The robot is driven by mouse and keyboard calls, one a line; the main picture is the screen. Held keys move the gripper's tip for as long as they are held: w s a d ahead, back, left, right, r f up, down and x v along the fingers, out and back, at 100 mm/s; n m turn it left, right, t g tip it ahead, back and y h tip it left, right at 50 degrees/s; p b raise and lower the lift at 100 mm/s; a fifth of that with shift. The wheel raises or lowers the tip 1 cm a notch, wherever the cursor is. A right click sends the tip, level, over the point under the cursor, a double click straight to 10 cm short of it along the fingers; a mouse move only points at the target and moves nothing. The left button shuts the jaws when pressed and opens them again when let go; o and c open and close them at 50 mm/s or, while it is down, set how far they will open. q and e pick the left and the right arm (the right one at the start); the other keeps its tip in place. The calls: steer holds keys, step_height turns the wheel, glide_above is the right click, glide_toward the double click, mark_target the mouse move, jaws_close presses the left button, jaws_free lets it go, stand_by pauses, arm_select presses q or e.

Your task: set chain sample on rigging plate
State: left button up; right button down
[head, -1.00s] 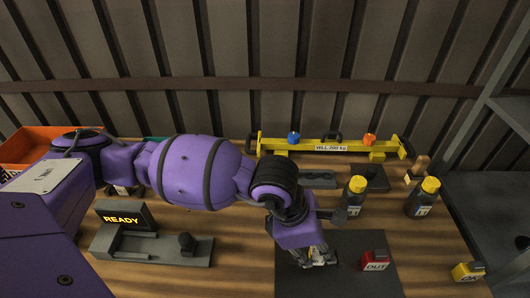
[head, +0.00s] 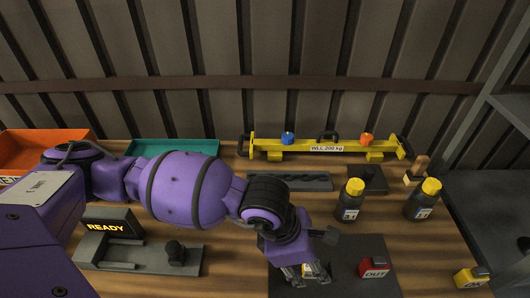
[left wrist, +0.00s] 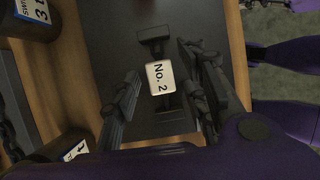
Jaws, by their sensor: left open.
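The dark grey plate (head: 347,268), seemingly the rigging plate, lies flat at the front of the wooden table and also shows in the left wrist view (left wrist: 215,35). A dark piece with a white "No. 2" tag (left wrist: 160,77) is over the plate in the left wrist view; I cannot tell whether it is the chain sample or whether it touches the plate. My left gripper (head: 306,274) is low over the plate's left part. It is open, its fingers (left wrist: 160,105) on either side of the tagged piece. In the head view the fingers mostly hide this piece. My right gripper is out of view.
A red OUT box (head: 374,267) stands on the plate's right side. A yellow OK box (head: 470,277) and two yellow-capped bottles (head: 350,201) (head: 423,199) stand nearby. A READY device (head: 110,227) is at left, a yellow beam (head: 270,148) behind.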

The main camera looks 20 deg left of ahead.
arm_select(q)
steer(key=shift+w+r, duration=0.1)
steer(key=shift+r, duration=0.25)
steer(key=v, duration=1.1)
steer(key=shift+a+r, duration=0.2)
steer(key=shift+r, duration=0.1)
